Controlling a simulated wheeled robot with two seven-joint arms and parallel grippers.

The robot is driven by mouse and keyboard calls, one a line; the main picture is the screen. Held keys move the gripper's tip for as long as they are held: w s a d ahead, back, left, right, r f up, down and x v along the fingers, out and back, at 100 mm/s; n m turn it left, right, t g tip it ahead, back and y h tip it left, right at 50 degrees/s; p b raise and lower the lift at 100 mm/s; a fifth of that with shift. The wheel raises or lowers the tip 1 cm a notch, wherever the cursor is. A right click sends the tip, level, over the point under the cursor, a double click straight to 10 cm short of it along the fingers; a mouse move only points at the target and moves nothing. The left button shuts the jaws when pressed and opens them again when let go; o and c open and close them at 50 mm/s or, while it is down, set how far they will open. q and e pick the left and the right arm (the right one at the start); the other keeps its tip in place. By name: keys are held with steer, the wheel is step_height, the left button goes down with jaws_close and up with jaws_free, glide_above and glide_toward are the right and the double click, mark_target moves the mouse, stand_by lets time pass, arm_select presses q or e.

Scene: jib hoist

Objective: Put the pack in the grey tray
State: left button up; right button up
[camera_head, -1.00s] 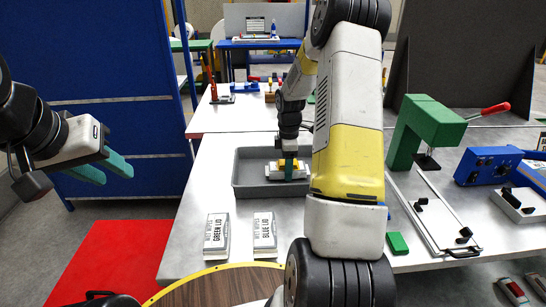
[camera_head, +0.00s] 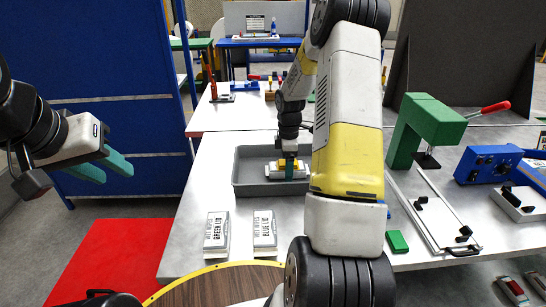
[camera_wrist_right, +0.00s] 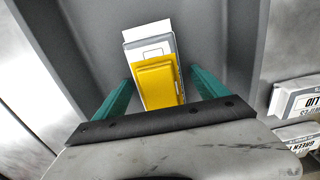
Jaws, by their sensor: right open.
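A white pack with a yellow lid (camera_head: 278,173) lies inside the grey tray (camera_head: 244,186) on the table. In the right wrist view the pack (camera_wrist_right: 149,34) shows its yellow lid between the green fingers. My right gripper (camera_head: 290,172) is down in the tray at the pack. In its wrist view (camera_wrist_right: 162,80) its fingers are apart, one on each side of the pack; whether they touch it I cannot tell. My left gripper (camera_head: 117,173) is open and empty, off the table at the left.
Two more packs, labelled green lid (camera_head: 216,234) and blue lid (camera_head: 264,231), lie in front of the tray. A green press-like fixture (camera_head: 420,125) and a blue box (camera_head: 487,163) stand at the right. My right arm hides part of the tray's right side.

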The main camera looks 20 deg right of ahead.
step_height(320, 180, up, 7)
steer(key=shift+f, duration=0.1)
steer(key=shift+a+r, duration=0.1)
steer(key=shift+r, duration=0.7)
steer(key=s+a+r+m+t, duration=0.1)
steer(key=s+a+r+m, duration=0.3)
steer(key=r, duration=0.3)
steer(key=s+a+r+m+t, duration=0.2)
steer(key=s+a+r, duration=0.1)
steer(key=s+r, duration=0.35)
steer(key=s+a+r+m+t+y, duration=0.1)
steer(key=s+a+r+m, duration=0.1)
steer(key=s, duration=0.5)
steer(key=s+a+r+m+t+y, duration=0.1)
steer(key=s+a+r+m+t, duration=0.1)
steer(key=s+a+m, duration=0.3)
steer(key=s+r+m, duration=0.1)
steer(key=s, duration=0.2)
steer(key=shift+r+m, duration=0.3)
steer(key=shift+s, duration=0.1)
